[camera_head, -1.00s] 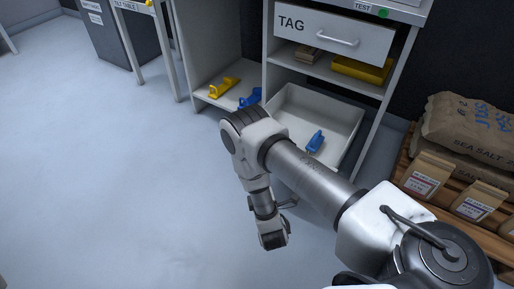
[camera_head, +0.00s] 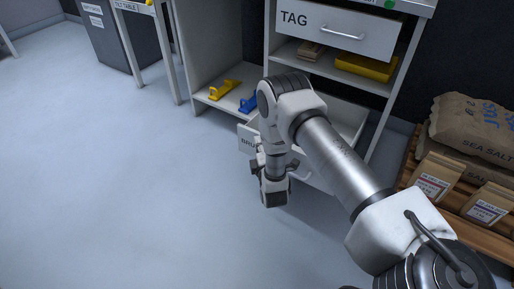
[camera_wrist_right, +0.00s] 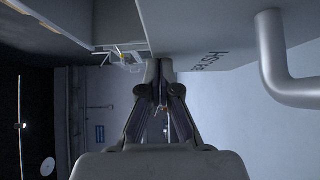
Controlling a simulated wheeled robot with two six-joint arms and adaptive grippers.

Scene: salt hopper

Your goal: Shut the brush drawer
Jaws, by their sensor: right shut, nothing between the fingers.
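The brush drawer (camera_head: 246,143) is the low white drawer of the cabinet and stands pulled out. My right arm hides much of its front and inside. In the right wrist view its front, lettered BRUSH (camera_wrist_right: 215,58), is at the upper right, with a thick grey bar handle (camera_wrist_right: 273,62). My right gripper (camera_wrist_right: 160,75) is shut and empty, its tips beside the lettered end of the drawer front. I cannot tell whether they touch it. In the head view the right gripper (camera_head: 274,188) points down in front of the drawer. My left gripper is not in view.
The TAG drawer (camera_head: 335,30) above is shut. A yellow tool (camera_head: 225,90) and a blue tool (camera_head: 248,104) lie on the bottom shelf at left. Salt sacks (camera_head: 470,125) and paper bags (camera_head: 437,175) stand on a pallet at right. The floor at left is clear.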

